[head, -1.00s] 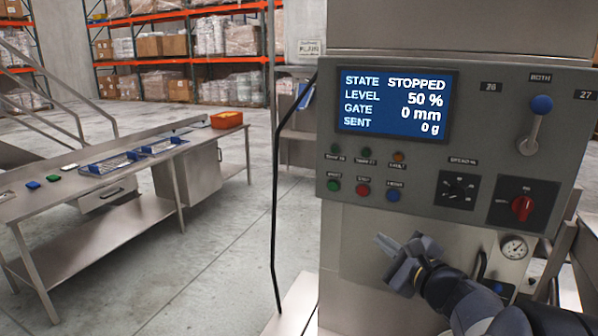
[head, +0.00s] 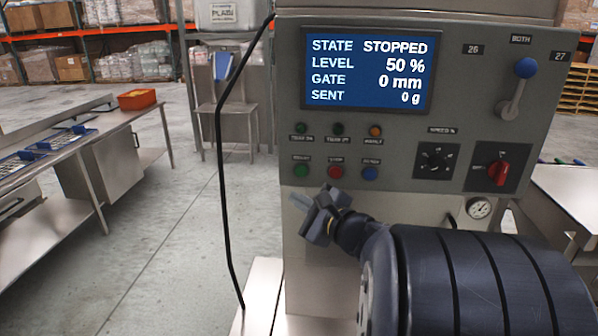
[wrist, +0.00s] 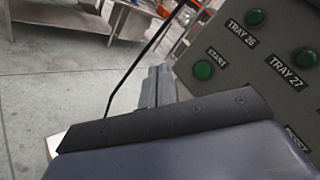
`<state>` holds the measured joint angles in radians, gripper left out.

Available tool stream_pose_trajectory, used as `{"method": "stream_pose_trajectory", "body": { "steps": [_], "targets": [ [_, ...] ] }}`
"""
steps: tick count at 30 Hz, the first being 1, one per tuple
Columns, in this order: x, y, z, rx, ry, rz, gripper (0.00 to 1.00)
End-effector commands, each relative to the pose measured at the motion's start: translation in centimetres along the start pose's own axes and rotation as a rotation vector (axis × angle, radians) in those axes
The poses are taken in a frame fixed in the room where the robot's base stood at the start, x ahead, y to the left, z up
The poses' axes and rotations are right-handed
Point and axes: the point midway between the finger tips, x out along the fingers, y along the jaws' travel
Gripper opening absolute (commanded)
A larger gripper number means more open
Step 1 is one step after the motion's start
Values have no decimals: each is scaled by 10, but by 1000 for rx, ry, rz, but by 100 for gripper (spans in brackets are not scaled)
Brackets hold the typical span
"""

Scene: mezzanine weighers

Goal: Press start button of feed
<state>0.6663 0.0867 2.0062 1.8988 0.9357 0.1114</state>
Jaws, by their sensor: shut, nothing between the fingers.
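The feed's control panel (head: 395,140) faces me, with a screen (head: 367,70) reading STATE STOPPED, LEVEL 50 %, GATE 0 mm, SENT 0 g. The green start button (head: 301,171) is at the left of the lower button row, beside a red stop button (head: 336,172) and a blue button (head: 370,173). In the wrist view the start button (wrist: 204,70) shows under its START label. My gripper (head: 301,200) is shut and empty, just below the start button and apart from it. In the wrist view the fingers (wrist: 151,88) lie left of the button.
A black cable (head: 219,150) hangs left of the panel. A speed dial (head: 436,160), a red rotary switch (head: 499,171) and a blue-knobbed lever (head: 517,90) sit to the right. A steel table (head: 85,175) with an orange bin (head: 137,99) stands at left.

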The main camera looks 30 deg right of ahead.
Motion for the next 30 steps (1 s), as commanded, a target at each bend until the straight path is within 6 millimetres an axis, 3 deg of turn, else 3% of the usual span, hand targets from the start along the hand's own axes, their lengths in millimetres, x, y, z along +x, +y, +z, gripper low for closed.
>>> {"method": "stream_pose_trajectory", "body": {
  "steps": [8,21,30],
  "targets": [
    [12,-9,-8,2,1,2,0],
    [53,-37,-39,-1,-1,0,0],
    [62,-44,-45,0,0,0,0]
  ]
}}
